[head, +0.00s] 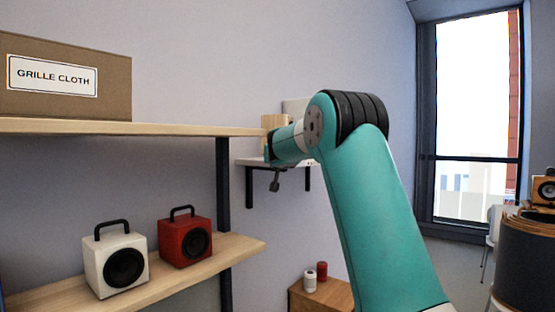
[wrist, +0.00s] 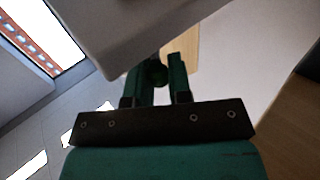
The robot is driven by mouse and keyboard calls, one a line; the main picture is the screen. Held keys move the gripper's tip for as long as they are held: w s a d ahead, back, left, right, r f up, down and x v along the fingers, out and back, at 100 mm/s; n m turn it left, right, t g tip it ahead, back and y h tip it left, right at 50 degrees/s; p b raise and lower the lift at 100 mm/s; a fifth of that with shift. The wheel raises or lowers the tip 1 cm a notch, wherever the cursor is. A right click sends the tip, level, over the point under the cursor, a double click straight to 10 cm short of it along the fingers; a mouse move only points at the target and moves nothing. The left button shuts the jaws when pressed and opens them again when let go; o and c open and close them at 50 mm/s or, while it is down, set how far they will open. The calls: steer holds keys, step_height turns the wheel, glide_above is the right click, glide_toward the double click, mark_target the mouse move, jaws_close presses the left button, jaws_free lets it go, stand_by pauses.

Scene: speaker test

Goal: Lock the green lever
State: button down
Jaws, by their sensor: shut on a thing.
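In the wrist view my gripper (wrist: 155,66) has its two dark green fingers on either side of a small rounded dark green piece (wrist: 158,74), which looks like the green lever. The fingers are shut on it. It sits right under the edge of a pale grey body (wrist: 135,30), and most of its shape is hidden by the fingers and shadow, so I cannot tell its angle. In the head view my teal arm reaches to the small wall shelf, and the arm hides the lever and my fingertips.
In the head view, the small wall shelf (head: 250,162) carries a pale box (head: 296,106) and a tan object (head: 275,122). The long left shelves hold a carton labelled GRILLE CLOTH (head: 110,85), a white speaker (head: 105,262) and a red speaker (head: 176,243). A low wooden cabinet (head: 335,294) stands below.

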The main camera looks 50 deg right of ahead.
steer(key=n+t+y+b, duration=0.1)
steer(key=s+d+n+t+y+b, duration=0.1)
steer(key=y, duration=0.1)
steer(key=shift+d+f+n, duration=0.15)
steer(key=shift+n, duration=0.15)
steer(key=n+t+y, duration=0.1)
steer(key=y, duration=0.1)
steer(key=d+n+t+y, duration=0.1)
steer(key=y, duration=0.1)
steer(key=shift+s+n, duration=0.2)
steer(key=shift+n, duration=0.2)
steer(key=n+y+p, duration=0.2)
steer(key=y, duration=0.1)
steer(key=d+t+y+p, duration=0.1)
steer(key=shift+r+n+y, duration=0.3)
steer(key=shift+r+n, duration=0.1)
steer(key=shift+d+f+n+y+p, duration=0.1)
steer(key=shift+d+n+y+p, duration=0.1)
steer(key=shift+n+y+p, duration=0.8)
steer(key=shift+y, duration=0.4)
steer(key=c, duration=1)
jaws_free()
steer(key=shift+f, duration=0.1)
steer(key=shift+c, duration=0.2)
